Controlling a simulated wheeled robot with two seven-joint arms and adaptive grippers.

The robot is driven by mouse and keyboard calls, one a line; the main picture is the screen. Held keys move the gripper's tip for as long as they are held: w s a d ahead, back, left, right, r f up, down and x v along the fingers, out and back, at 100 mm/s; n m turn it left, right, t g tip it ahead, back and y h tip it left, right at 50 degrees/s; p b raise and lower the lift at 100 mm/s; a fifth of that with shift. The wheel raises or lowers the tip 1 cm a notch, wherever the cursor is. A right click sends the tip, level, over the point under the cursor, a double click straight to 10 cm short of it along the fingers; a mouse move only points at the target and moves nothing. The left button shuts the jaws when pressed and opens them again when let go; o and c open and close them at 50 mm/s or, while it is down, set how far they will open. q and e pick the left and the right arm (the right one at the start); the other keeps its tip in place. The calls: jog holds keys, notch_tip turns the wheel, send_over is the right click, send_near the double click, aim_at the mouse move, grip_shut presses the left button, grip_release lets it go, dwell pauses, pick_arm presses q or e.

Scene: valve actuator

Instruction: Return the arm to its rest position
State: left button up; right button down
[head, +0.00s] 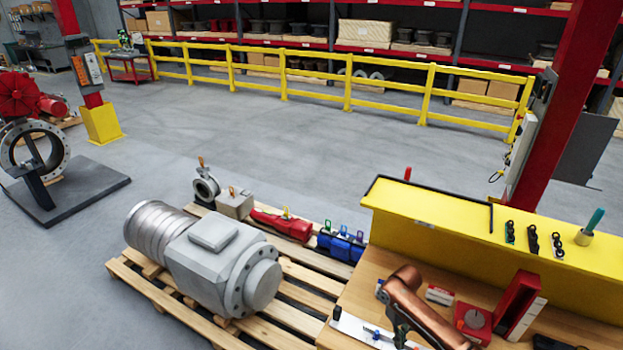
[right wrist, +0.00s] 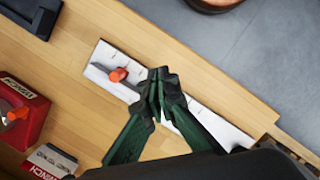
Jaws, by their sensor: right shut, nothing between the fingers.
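My right gripper (right wrist: 158,82) is shut and empty in the right wrist view, its dark fingertips together over a white plate (right wrist: 110,72) on the wooden bench (right wrist: 75,38). An orange-red knob (right wrist: 118,75) on the plate is just left of the fingertips. I cannot tell whether the fingers touch the plate. In the head view the right gripper (head: 400,332) is low over the bench, partly hidden by my copper-coloured arm link. The white plate (head: 350,325) shows beside it. My left gripper is not in view.
A red device (head: 473,319) and a small box (head: 439,295) stand on the bench (head: 345,300). A yellow ledge (head: 440,220) rises behind. A large grey actuator (head: 215,265) lies on a pallet (head: 150,293) at left. Open floor extends to the yellow railing (head: 290,75).

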jog(key=s+a+f+t+y, duration=0.1)
jog(key=s+a+f+t, duration=0.1)
jog(key=s+a+f, duration=0.35)
jog(key=s+a+f+t+y, duration=0.1)
jog(key=s+a+f+y, duration=0.15)
jog(key=s, duration=0.65)
jog(key=s+d+r+m+t+h, duration=0.2)
jog(key=s+d+r, duration=0.1)
jog(key=s+d, duration=0.5)
jog(key=s+d+r+m+t+h, duration=0.1)
jog(key=s+d+r+m+h, duration=0.15)
jog(key=s+d, duration=0.55)
notch_tip(320, 180, down, 37)
jog(key=s+a+n+g+y+b, duration=0.1)
jog(key=s+a+b, duration=0.2)
jog(key=b, duration=0.6)
pick_arm(q)
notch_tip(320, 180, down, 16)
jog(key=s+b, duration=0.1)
jog(key=b, duration=0.6)
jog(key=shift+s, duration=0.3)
pick_arm(e)
jog(key=s+f, duration=0.9)
jog(key=f, duration=0.4)
jog(key=s+f+n+g, duration=0.1)
jog(key=s+f, duration=0.9)
jog(key=f, duration=0.3)
jog(key=shift+s, duration=0.2)
